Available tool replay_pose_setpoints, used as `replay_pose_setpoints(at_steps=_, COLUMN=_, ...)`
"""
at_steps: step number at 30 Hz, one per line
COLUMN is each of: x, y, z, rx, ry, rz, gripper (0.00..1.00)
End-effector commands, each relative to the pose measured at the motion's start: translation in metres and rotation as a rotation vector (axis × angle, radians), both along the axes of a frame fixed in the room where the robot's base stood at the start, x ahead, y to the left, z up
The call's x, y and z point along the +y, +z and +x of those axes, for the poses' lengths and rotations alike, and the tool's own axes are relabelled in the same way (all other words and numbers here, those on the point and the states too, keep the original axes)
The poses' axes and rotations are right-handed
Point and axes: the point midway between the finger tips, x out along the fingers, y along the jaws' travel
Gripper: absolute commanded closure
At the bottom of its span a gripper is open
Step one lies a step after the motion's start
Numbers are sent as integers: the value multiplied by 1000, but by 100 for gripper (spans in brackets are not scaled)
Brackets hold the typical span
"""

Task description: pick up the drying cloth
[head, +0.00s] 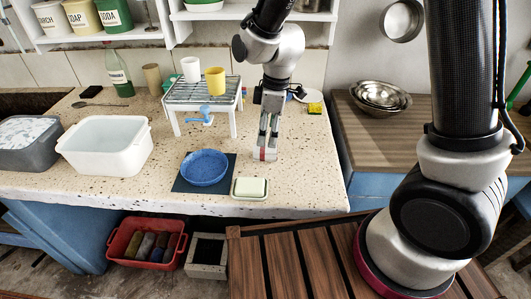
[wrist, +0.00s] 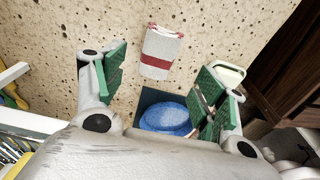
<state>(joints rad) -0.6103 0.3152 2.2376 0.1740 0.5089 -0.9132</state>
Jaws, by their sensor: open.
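The drying cloth is a small white folded cloth with a red band. In the wrist view the cloth (wrist: 160,50) lies on the speckled stone top, ahead of the gap between my fingers and apart from them. My gripper (wrist: 164,84) is open and empty, its green-padded fingers spread wide. In the head view my gripper (head: 269,143) points down just above the cloth (head: 264,155), whose far part is hidden behind the fingers.
A blue bowl (head: 205,168) on a dark mat and a soap dish (head: 250,196) stand close by, nearer the front edge. A wire rack (head: 185,101) with a white and a yellow cup stands left of my gripper. A white tub (head: 107,160) is further left.

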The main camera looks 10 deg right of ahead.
Motion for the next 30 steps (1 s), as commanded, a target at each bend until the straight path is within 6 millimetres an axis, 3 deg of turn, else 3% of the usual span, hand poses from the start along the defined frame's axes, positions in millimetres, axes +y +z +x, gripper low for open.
replay_pose_setpoints(at_steps=15, x=6, y=-69, z=3, rx=1, ry=4, rz=-1, gripper=29)
replay_pose_setpoints(at_steps=23, x=7, y=-74, z=3, rx=-3, ry=4, rz=1, gripper=29)
replay_pose_setpoints(at_steps=26, x=7, y=-74, z=3, rx=-2, ry=4, rz=0, gripper=41)
replay_pose_setpoints(at_steps=30, x=7, y=-74, z=3, rx=-1, ry=4, rz=0, gripper=67)
